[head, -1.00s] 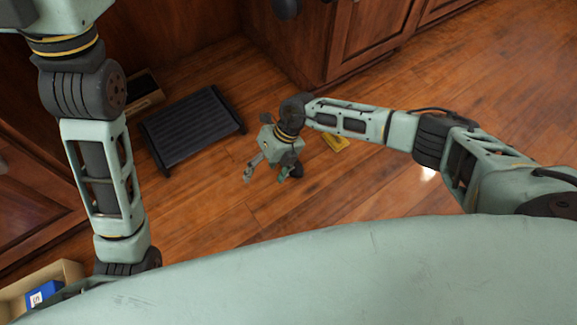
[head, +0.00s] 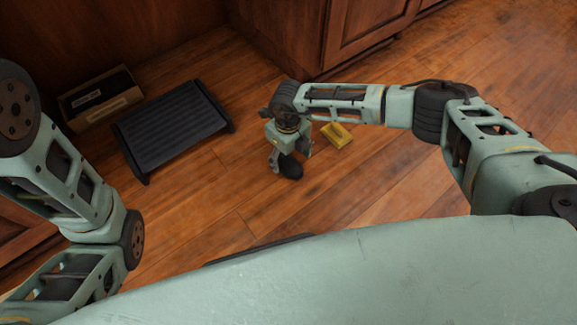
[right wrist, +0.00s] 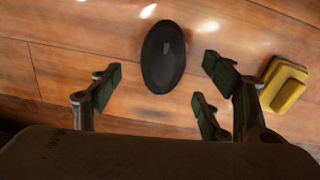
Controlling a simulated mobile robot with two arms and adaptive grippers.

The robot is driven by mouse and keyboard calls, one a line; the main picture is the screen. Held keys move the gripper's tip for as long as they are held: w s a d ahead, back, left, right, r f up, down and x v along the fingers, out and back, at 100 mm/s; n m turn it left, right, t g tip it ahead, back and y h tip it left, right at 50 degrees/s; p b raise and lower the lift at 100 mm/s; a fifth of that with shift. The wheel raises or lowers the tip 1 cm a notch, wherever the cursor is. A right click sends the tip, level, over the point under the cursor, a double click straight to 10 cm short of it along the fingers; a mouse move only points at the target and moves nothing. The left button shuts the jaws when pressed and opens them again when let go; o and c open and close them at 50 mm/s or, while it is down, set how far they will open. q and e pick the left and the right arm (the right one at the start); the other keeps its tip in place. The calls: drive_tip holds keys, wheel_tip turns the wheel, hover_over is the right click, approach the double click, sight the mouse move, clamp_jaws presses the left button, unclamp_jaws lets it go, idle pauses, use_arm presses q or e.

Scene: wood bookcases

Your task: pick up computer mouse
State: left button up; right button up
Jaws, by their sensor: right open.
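The computer mouse (head: 291,168) is a dark oval on the wood floor, partly hidden behind my right gripper in the head view. In the right wrist view the mouse (right wrist: 163,57) lies just beyond the fingertips, between their two sides. My right gripper (head: 283,160) points down over it. In the right wrist view its fingers (right wrist: 160,88) are spread apart with nothing between the pads. The fingers do not visibly touch the mouse. My left arm shows at the left of the head view, but its gripper is out of the picture.
A yellow object (head: 336,136) lies on the floor right of my right gripper; it also shows in the right wrist view (right wrist: 284,84). A black ribbed footrest (head: 172,124) and a cardboard box (head: 99,98) are at the left. Wood cabinets (head: 365,30) stand behind. Floor at the right is clear.

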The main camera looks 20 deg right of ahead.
sight(288, 162)
wheel_tip(288, 162, down, 5)
drive_tip(key=b, duration=0.3)
drive_tip(key=shift+w+r+b, duration=0.15)
drive_tip(key=shift+r+b, duration=0.05)
drive_tip(key=shift+b, duration=0.2)
drive_tip(key=shift+r, duration=0.1)
drive_tip(key=shift+c, duration=0.4)
drive_tip(key=c, duration=1.2)
